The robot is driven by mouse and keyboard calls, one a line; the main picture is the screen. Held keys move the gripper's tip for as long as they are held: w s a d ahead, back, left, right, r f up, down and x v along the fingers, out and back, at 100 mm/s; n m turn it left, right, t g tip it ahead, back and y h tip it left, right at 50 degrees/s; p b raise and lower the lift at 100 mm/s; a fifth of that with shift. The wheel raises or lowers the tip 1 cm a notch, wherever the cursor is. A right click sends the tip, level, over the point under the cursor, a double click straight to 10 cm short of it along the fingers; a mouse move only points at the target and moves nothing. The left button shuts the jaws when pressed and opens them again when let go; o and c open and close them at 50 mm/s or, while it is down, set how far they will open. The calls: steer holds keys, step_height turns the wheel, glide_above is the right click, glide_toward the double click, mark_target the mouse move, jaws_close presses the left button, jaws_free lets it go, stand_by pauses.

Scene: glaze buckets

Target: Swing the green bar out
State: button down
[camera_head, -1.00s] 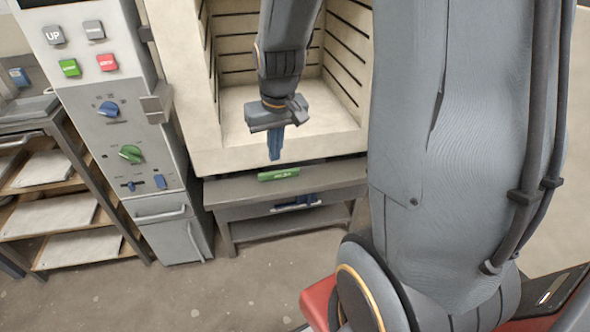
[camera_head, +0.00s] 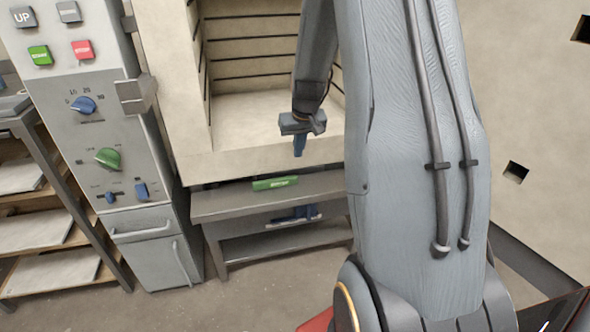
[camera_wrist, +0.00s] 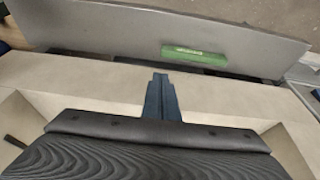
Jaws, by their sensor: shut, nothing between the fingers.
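The green bar (camera_head: 275,183) lies along the top front of the grey stand below the kiln mouth. It has small pale lettering on it. In the wrist view the green bar (camera_wrist: 194,54) lies beyond my fingertips, a little to the right. My gripper (camera_head: 299,150) hangs at the front of the kiln opening, up and to the right of the bar. Its blue fingers are together and empty, and apart from the bar. The fingers also show in the wrist view (camera_wrist: 161,90).
The kiln (camera_head: 245,157) has a pale ledge under my gripper. A control cabinet (camera_head: 150,190) with buttons and knobs stands left, beside a shelf rack (camera_head: 45,228). A blue item (camera_head: 292,214) shows on the stand's front. Floor in front is clear.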

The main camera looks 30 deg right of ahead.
mark_target(295, 167)
steer(key=x, duration=1)
steer(key=shift+a, duration=0.1)
